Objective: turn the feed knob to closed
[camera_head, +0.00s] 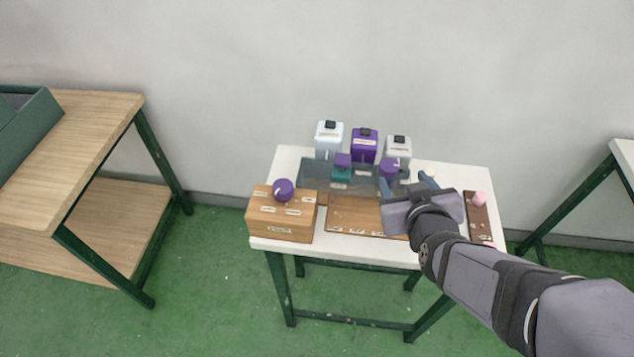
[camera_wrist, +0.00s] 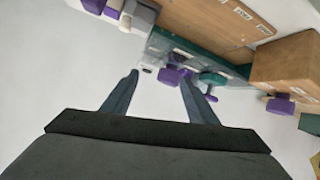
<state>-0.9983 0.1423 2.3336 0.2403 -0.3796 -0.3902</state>
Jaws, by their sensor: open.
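A round purple knob (camera_head: 283,189) with a pale mark sits on top of a wooden box (camera_head: 281,229) at the table's left end. Small labels lie around the knob, too small to read, so I cannot tell which one it points to. The box also shows in the wrist view (camera_wrist: 287,65), at the right, with a purple knob (camera_wrist: 281,103) on it. My gripper (camera_head: 407,182) is open and empty over the right part of the table, well to the right of the knob. Its two fingers are apart in the wrist view (camera_wrist: 158,78).
Three bottles, white (camera_head: 328,139), purple (camera_head: 364,147) and grey (camera_head: 398,150), stand at the back. A brown strip (camera_head: 478,216) with a pink knob lies right.

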